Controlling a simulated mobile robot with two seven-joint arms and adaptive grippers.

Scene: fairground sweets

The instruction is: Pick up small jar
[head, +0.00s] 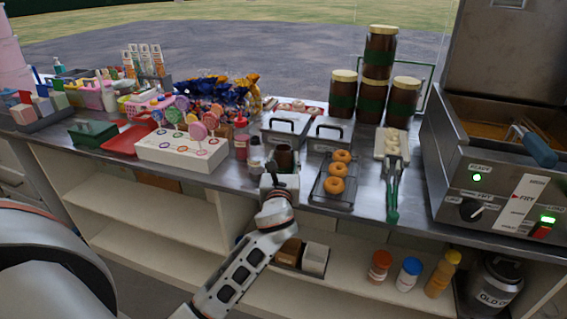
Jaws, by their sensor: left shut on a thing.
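My left gripper (282,170) is at the counter's front edge, with its arm reaching up from below. It is shut on a small dark brown jar (285,154), which looks upright. The gripper's wrist hides the lower part of the jar, and I cannot tell whether the jar touches the counter. My right gripper is not in view.
Small bottles (256,153) stand just left of the jar. A lidded metal container (283,128) is behind it, and a tray (322,186) of doughnuts is to the right. Large stacked jars (376,88) stand at the back. A fryer (490,175) fills the right end.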

